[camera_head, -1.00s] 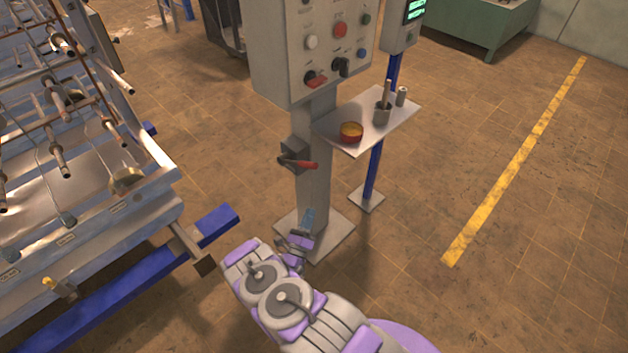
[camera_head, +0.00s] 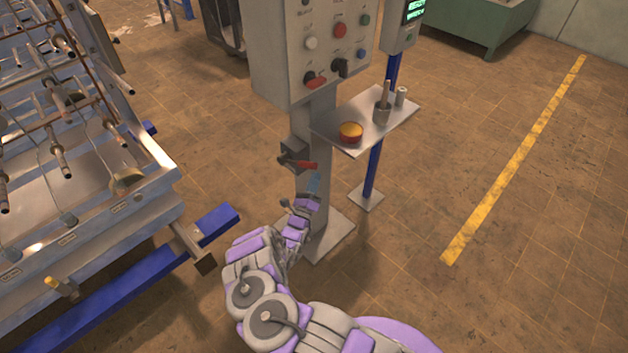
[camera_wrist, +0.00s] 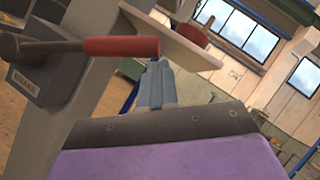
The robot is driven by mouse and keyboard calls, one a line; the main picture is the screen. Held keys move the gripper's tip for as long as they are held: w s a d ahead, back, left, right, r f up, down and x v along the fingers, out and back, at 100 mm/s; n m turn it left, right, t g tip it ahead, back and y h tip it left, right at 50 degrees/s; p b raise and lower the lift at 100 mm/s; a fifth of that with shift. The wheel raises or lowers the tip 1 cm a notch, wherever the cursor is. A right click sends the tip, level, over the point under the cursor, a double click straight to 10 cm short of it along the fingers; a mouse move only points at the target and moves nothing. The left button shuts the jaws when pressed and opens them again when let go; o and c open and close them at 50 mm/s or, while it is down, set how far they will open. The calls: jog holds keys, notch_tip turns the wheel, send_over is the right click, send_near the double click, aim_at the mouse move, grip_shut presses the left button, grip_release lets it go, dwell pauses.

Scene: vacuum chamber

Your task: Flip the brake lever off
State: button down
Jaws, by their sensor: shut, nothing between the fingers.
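The brake lever (camera_head: 301,165) has a red grip and sticks out sideways to the right from a grey box on the post. In the wrist view the lever's red grip (camera_wrist: 122,47) lies level across the picture, and a plate on its box (camera_wrist: 24,84) reads BRAKE. My gripper (camera_head: 314,180) is just below the red grip's right end. In the wrist view my gripper (camera_wrist: 157,68) shows as blue-grey fingers shut together, with tips near the grip's right end. I cannot tell whether they touch it.
The control panel (camera_head: 310,45) with buttons tops the post (camera_head: 317,125). A small shelf (camera_head: 375,125) juts out to the right above the lever, bearing a red and yellow round object (camera_head: 350,132) and a grey cup (camera_head: 382,112). A metal machine frame (camera_head: 90,215) stands at left.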

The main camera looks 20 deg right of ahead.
jog(key=shift+w+r, duration=0.15)
jog(key=shift+r, duration=0.15)
